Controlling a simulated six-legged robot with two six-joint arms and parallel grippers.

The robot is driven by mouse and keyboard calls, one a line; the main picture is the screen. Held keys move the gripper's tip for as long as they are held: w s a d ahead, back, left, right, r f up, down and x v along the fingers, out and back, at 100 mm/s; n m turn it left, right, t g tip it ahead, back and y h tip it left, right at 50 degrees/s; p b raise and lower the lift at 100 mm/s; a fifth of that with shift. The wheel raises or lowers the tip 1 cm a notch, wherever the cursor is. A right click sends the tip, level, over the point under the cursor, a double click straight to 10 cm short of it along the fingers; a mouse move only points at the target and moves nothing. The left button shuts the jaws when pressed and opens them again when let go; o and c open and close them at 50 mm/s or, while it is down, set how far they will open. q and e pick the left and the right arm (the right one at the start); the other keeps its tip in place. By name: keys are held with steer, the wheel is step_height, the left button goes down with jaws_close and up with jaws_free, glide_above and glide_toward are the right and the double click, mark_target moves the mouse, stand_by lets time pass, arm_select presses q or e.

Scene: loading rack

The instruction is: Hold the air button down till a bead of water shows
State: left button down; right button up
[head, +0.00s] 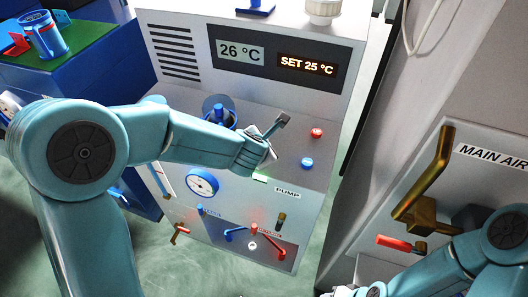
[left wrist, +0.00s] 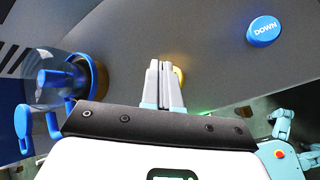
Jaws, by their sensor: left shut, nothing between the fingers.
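My left gripper (head: 283,119) is shut and empty over the sloping grey panel of the machine. In the left wrist view its fingers (left wrist: 160,66) are together, beside a small round yellow knob or button (left wrist: 179,76) that they partly hide. I cannot tell whether they touch it, or whether it is the air button. A clear blue cup with a blue stem (left wrist: 58,78) is left of the fingers; its blue stem (head: 218,111) shows in the head view. My right gripper (head: 368,291) is at the bottom edge, too cropped to read. No water bead can be made out.
A red button (head: 316,132) and a blue DOWN button (head: 307,162) are on the panel. Displays (head: 240,52) read 26 °C and SET 25 °C. A gauge (head: 202,183) and several valve levers are below. A brass MAIN AIR handle (head: 430,175) stands at right.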

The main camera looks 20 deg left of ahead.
arm_select(q)
steer(key=shift+f, duration=0.15)
stand_by(0.8)
steer(key=shift+f+b, duration=0.3)
steer(key=shift+b, duration=0.15)
steer(key=shift+f+b, duration=0.5)
steer(key=shift+b, duration=0.05)
stand_by(0.4)
steer(key=shift+r, duration=0.1)
stand_by(2.8)
steer(key=shift+r+p, duration=0.85)
steer(key=shift+p, duration=0.05)
step_height(320, 180, up, 5)
steer(key=p, duration=0.5)
steer(key=shift+r, duration=0.1)
steer(key=shift+w, duration=0.1)
